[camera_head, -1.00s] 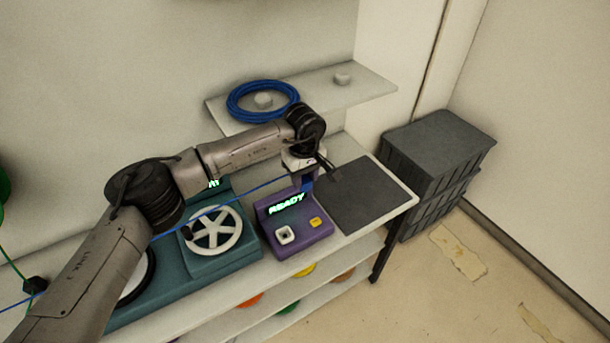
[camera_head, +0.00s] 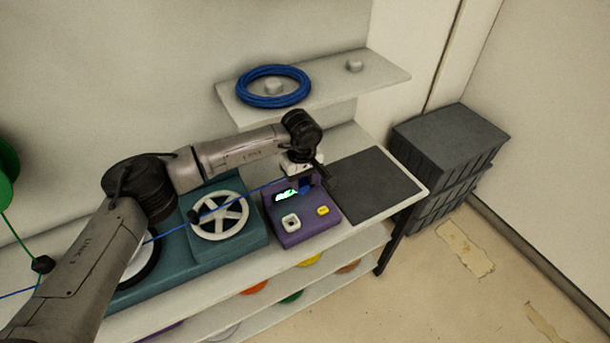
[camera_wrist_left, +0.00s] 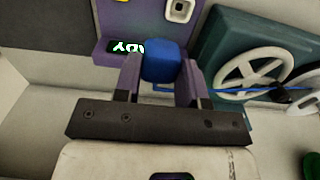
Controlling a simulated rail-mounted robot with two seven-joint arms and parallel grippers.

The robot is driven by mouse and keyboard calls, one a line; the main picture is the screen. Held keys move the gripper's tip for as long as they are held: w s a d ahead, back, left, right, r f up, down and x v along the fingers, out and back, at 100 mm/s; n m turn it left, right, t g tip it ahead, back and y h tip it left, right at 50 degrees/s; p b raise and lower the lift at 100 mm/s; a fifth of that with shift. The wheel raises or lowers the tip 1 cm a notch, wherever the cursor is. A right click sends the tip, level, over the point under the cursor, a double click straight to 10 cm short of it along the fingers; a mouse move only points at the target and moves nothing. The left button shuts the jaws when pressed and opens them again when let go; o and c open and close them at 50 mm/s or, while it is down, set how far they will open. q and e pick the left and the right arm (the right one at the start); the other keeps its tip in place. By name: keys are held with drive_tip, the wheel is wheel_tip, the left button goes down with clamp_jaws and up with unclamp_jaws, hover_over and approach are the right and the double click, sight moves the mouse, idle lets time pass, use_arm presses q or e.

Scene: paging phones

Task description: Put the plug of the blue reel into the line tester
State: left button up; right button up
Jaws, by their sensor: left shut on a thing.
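The line tester (camera_head: 318,226) is a purple box on the bench with a lit green display, a white square socket (camera_head: 291,222) and a yellow button (camera_head: 323,210). My left gripper (camera_head: 304,184) is over the back of the tester and hides part of its display. It is shut on the blue plug (camera_wrist_left: 162,62), which sits between the two fingers in the left wrist view. The plug is apart from the socket (camera_wrist_left: 180,10), which shows beyond it there. A blue cable (camera_head: 262,188) runs left from the plug. The blue reel itself is not clearly seen. My right gripper is out of view.
A teal machine with a white spoked wheel (camera_head: 220,216) stands left of the tester. A dark mat (camera_head: 375,186) lies to the right. A blue coil (camera_head: 273,87) rests on the upper shelf. Dark crates (camera_head: 450,150) stand beyond the bench end.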

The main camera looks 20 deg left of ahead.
use_arm(q)
wheel_tip(320, 180, down, 6)
drive_tip(key=s+a+b, duration=0.2)
drive_tip(key=s, duration=0.1)
drive_tip(key=shift+a+r, duration=0.15)
drive_tip(key=shift+a, duration=0.05)
idle(0.5)
drive_tip(key=shift+w, duration=0.1)
idle(0.5)
drive_tip(key=shift+f+b, duration=1.25)
drive_tip(key=shift+f, duration=0.55)
drive_tip(key=shift+f+b, duration=0.45)
drive_tip(key=shift+f, duration=0.2)
drive_tip(key=shift+f+b, duration=0.3)
drive_tip(key=shift+f, duration=0.1)
